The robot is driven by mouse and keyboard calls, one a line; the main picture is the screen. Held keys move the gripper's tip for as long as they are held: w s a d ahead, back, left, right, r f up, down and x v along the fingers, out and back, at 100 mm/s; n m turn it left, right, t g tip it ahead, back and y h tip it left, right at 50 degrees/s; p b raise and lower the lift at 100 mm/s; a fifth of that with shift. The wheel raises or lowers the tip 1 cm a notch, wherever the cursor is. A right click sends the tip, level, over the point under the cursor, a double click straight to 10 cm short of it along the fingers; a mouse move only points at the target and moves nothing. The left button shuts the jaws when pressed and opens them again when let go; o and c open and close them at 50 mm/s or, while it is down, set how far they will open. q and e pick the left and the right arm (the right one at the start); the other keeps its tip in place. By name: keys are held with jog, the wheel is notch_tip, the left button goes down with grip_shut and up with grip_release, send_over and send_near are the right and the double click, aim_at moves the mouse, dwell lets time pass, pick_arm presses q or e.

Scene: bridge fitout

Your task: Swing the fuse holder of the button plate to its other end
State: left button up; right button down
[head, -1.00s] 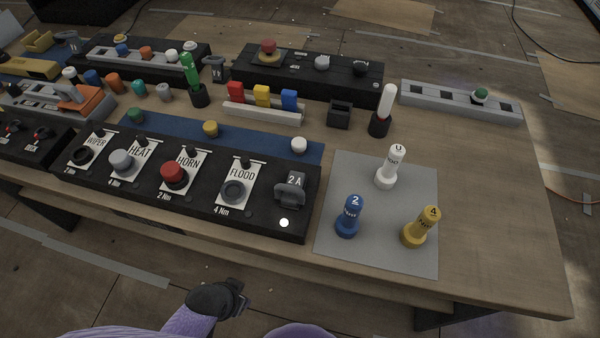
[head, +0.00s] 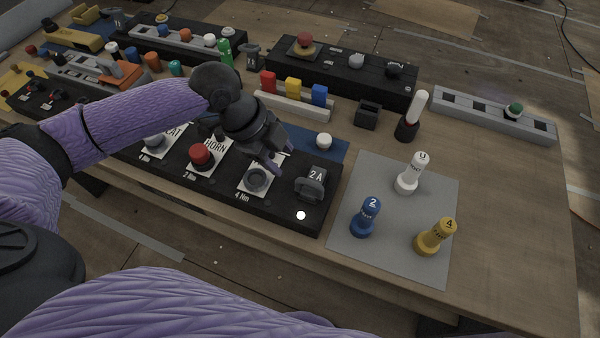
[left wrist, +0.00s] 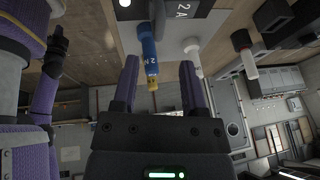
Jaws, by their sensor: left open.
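The button plate (head: 215,185) is a long black panel on the bench with buttons and white label cards, among them HORN and FLOOD. Its fuse holder (head: 310,188), a dark grey piece by a 2A label, sits at the plate's right end. In the left wrist view a dark part with the 2A label (left wrist: 183,9) shows at the top edge. My left gripper (head: 277,162) is above the FLOOD card, left of the fuse holder and apart from it. Its fingers also show in the left wrist view (left wrist: 158,80), spread and empty. My left arm hides the plate's left part.
A grey mat (head: 395,250) right of the plate bears a blue (head: 366,217), a white (head: 412,174) and a yellow driver (head: 435,236). A white knob (head: 324,141) stands behind the fuse holder.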

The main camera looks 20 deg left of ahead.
aim_at(302, 179)
pick_arm(q)
jog(key=b+x, duration=0.1)
jog(key=x, duration=0.7)
jog(key=shift+b, duration=0.4)
grip_shut()
dwell(0.7)
